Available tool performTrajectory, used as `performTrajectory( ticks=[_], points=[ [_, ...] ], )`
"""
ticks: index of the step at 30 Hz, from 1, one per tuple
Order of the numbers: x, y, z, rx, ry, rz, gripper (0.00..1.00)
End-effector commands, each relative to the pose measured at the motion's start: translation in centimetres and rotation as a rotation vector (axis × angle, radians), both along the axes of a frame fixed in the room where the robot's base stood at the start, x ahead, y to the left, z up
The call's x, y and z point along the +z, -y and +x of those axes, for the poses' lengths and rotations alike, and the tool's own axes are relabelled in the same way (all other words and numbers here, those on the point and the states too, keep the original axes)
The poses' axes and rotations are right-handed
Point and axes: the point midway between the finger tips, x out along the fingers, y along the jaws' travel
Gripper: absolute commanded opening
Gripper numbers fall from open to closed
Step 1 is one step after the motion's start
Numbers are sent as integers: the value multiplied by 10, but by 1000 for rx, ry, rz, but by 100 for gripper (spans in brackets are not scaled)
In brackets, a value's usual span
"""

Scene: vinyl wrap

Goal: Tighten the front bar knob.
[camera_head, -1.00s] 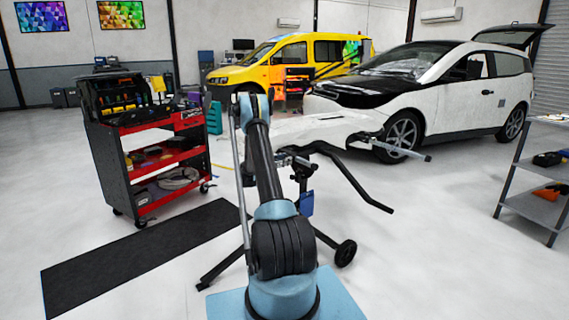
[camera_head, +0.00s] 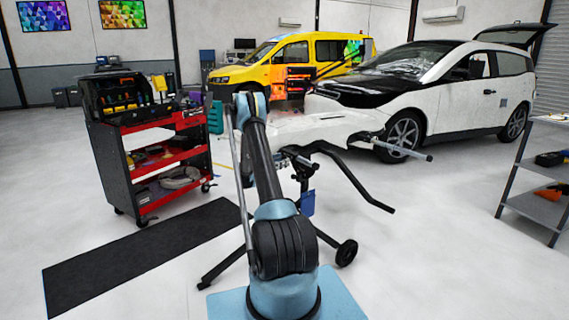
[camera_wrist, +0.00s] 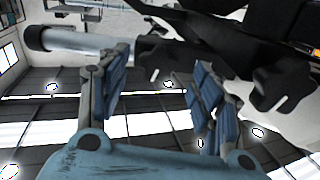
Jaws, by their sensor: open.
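My gripper (camera_wrist: 160,88) is open in the wrist view, with its two blue-padded fingers pointing up the picture. A black lobed knob (camera_wrist: 158,58) shows between and just beyond the fingertips; I cannot tell if they touch it. A second black knob (camera_wrist: 275,86) is to the right, outside the fingers. A silver bar with a black end cap (camera_wrist: 38,38) runs from the upper left towards the first knob. I cannot tell for certain which knob is the front bar one. In the head view the gripper is hidden behind my arm.
A black stand (camera_head: 345,175) carries a white bumper panel (camera_head: 325,127) ahead of my arm. A red tool cart (camera_head: 140,160) and black mat (camera_head: 140,260) are at left, a grey shelf (camera_head: 535,205) at right. A white car (camera_head: 470,95) stands behind. The right floor is clear.

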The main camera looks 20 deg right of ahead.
Motion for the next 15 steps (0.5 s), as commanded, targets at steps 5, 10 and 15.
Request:
performTrajectory(
  ticks=[5,10,15],
  points=[
    [-1,-36,-10,3,0,1,60],
    [-1,-63,-19,3,0,1,60],
    [-1,-79,-24,2,0,1,60]
  ],
)
